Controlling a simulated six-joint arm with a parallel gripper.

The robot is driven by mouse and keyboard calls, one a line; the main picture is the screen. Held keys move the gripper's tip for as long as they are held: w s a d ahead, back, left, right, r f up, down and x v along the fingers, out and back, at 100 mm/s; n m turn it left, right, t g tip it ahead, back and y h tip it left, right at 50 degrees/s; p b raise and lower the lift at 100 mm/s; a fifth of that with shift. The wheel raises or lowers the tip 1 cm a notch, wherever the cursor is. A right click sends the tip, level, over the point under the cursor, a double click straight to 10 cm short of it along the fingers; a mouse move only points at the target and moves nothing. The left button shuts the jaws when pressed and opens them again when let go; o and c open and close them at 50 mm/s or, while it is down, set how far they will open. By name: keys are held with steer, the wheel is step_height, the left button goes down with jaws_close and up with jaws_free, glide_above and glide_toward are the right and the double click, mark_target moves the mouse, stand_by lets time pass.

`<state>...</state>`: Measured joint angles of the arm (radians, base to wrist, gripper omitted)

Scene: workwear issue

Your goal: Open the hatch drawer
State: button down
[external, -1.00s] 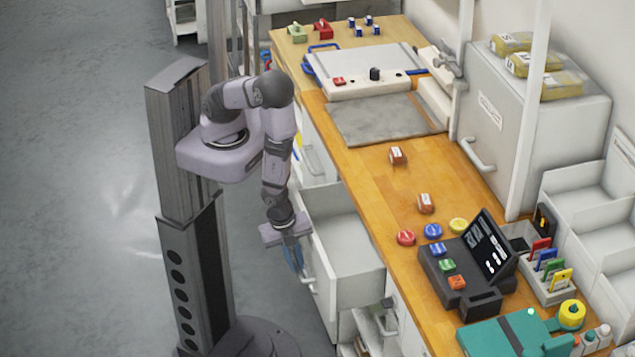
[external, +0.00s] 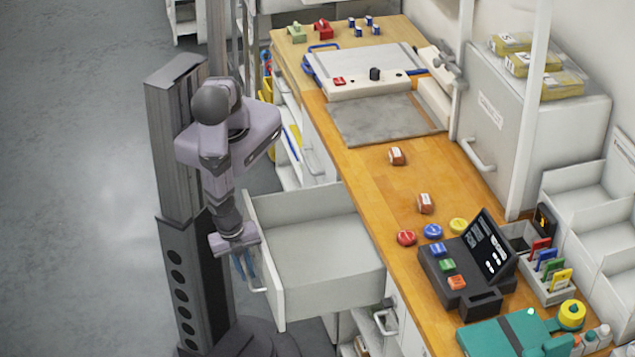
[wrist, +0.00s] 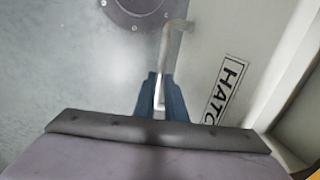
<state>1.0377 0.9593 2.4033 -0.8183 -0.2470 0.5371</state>
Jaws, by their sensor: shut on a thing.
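The hatch drawer (external: 318,243) is a white drawer under the wooden counter, pulled far out, and its inside looks empty. Its front (wrist: 210,60) carries a label reading "HATC", the rest cut off, in the wrist view. My gripper (external: 246,270) is at the outer side of the drawer front. In the wrist view its blue fingers (wrist: 160,98) are shut around the metal bar handle (wrist: 172,42). The far part of the handle shows beyond the fingers, and the near part is hidden by my gripper.
The wooden counter (external: 365,190) holds a dark terminal (external: 462,268), several coloured pucks and a teal folder (external: 505,335). A grey cabinet (external: 530,120) stands at the back. The floor (external: 80,200) at left is clear.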

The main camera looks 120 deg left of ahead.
steer(key=shift+s+d, duration=0.3)
steer(key=shift+d, duration=0.05)
steer(key=c, duration=1.8)
jaws_free()
steer(key=shift+s+d+r+p, duration=0.15)
steer(key=shift+r+p, duration=0.6)
steer(key=shift+r, duration=0.45)
steer(key=shift+s+d+r+p, duration=0.1)
steer(key=shift+s+r+p, duration=0.1)
steer(key=shift+r+p, duration=0.85)
steer(key=shift+s+d+r+p, duration=0.15)
steer(key=shift+r+p, duration=0.35)
steer(key=shift+r, duration=0.9)
